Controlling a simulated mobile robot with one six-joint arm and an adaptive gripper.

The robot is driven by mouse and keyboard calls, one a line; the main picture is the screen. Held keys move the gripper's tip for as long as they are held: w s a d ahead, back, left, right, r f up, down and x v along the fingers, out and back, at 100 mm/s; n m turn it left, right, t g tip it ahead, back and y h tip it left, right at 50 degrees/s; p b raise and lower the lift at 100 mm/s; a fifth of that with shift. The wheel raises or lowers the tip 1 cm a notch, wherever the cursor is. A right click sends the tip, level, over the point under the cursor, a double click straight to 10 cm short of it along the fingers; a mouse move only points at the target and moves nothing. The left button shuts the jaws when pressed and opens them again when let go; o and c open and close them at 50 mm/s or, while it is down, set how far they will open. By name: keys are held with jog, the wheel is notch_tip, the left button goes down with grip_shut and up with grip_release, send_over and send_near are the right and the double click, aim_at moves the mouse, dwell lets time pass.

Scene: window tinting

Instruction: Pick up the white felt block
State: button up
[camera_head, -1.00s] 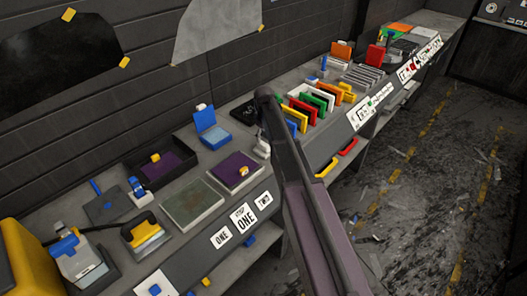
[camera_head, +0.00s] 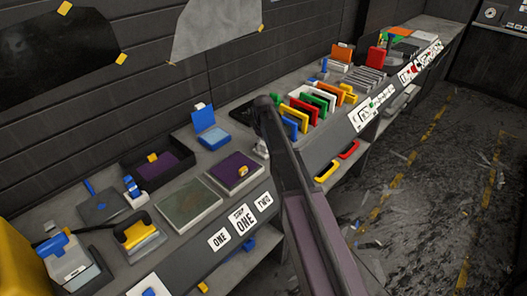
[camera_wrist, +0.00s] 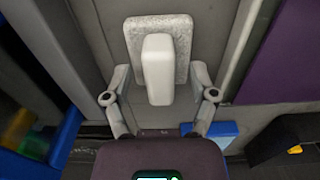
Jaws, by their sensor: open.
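The white felt block (camera_wrist: 158,68) shows in the wrist view as a white upright grip on a speckled grey-white pad, lying on a grey surface. My gripper (camera_wrist: 160,76) is open, with one finger on each side of the white grip. Gaps show between the fingers and the grip, and nothing is held. In the head view a small whitish piece (camera_head: 262,147) shows beside my arm, right of the purple-topped pad; I cannot tell for sure that it is the block. My arm hides my gripper there.
The purple-topped pad (camera_head: 234,169) lies left of my arm, and a blue open box (camera_head: 211,133) stands behind it. A row of coloured cards (camera_head: 310,106) stands to the right. In the wrist view a blue piece (camera_wrist: 215,132) lies close to the right finger.

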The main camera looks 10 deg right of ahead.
aim_at(263, 143)
grip_shut()
dwell(0.3)
jog(key=shift+r, duration=0.15)
notch_tip(263, 143, up, 10)
jog(key=p, duration=1)
dwell(0.7)
